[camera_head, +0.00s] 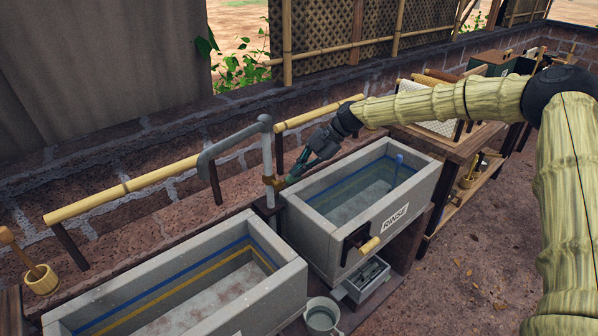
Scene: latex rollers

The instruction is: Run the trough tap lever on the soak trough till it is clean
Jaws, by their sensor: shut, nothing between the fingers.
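The grey trough tap pipe (267,150) stands upright between two stone troughs. Its spout (208,158) bends left and down over the back of the left trough. A small brass-brown tap lever or valve (280,185) sits low on the pipe. My gripper (291,178) is shut and empty, reaching in from the right with its tips at this brass part; I cannot tell whether they touch. The left trough (285,287), apparently the soak trough, has blue and yellow lines inside and a pale, blotched floor. No stream shows at the spout.
The right trough (348,228), labelled RINSE, holds clear liquid and lies under my forearm. A wooden handle (368,246) projects from its front. A pail (321,316) stands below. Bamboo rails (120,188) and a brick wall run behind. A workbench (455,150) stands right.

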